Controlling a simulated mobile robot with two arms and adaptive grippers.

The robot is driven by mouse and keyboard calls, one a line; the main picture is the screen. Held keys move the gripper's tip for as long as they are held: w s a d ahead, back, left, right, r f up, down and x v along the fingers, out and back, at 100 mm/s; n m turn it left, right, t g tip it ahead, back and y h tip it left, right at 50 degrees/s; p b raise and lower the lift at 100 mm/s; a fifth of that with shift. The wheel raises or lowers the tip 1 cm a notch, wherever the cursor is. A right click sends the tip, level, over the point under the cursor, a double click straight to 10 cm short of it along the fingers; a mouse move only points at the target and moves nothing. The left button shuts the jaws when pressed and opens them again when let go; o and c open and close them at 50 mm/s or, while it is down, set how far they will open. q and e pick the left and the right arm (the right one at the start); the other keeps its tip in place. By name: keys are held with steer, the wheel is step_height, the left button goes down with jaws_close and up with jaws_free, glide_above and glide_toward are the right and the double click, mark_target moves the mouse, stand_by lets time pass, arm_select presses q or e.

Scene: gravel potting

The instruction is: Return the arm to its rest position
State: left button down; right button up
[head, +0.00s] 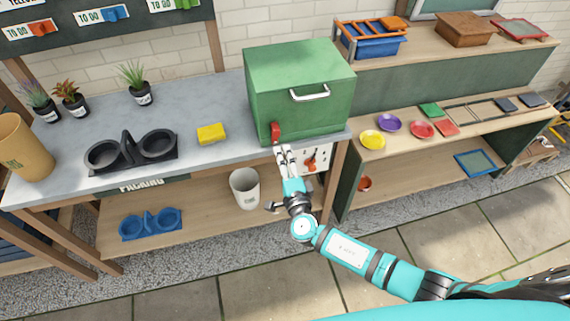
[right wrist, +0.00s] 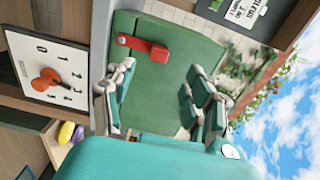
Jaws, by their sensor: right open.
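My right arm reaches in from the right in the head view. Its gripper (head: 284,158) is in front of the counter edge, just below the red lever (head: 276,131) on the green box (head: 300,85). In the right wrist view the two fingers of the right gripper (right wrist: 160,75) stand apart with nothing between them. The red lever (right wrist: 150,48) shows beyond them on the green box face (right wrist: 160,90); they look apart from it. My left gripper is not in view.
A white panel with a red knob (head: 311,161) hangs below the counter, close to the right gripper. A white bin (head: 245,187) stands on the lower shelf. On the counter are a yellow sponge (head: 211,133) and black twin pots (head: 131,151). Paved floor lies in front.

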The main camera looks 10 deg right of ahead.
steer(key=shift+s, duration=0.8)
steer(key=s+d+f+m+g+h, duration=0.1)
steer(key=s+d+f+m+g, duration=0.15)
steer(key=f+m, duration=0.35)
steer(key=s+d+f+m+g+h, duration=0.1)
steer(key=s+d+f+m+g, duration=0.15)
steer(key=f+m, duration=0.4)
steer(key=s+d+f+m+g, duration=0.2)
steer(key=s+d+f+m, duration=0.15)
steer(key=f, duration=0.55)
steer(key=s+d+f+m+g, duration=0.3)
steer(key=s+f+m+g, duration=0.2)
steer(key=s+f+m, duration=0.8)
steer(key=s+f+m+g, duration=0.2)
steer(key=s+f+m, duration=0.2)
steer(key=s+m, duration=0.7)
steer(key=s+f+m+g+y+b, duration=0.1)
steer(key=s+f+m+g, duration=0.2)
steer(key=s+m, duration=0.9)
steer(key=s+f, duration=0.1)
steer(key=s, duration=0.3)
steer(key=shift+a+f, duration=0.15)
steer(key=shift+f, duration=0.15)
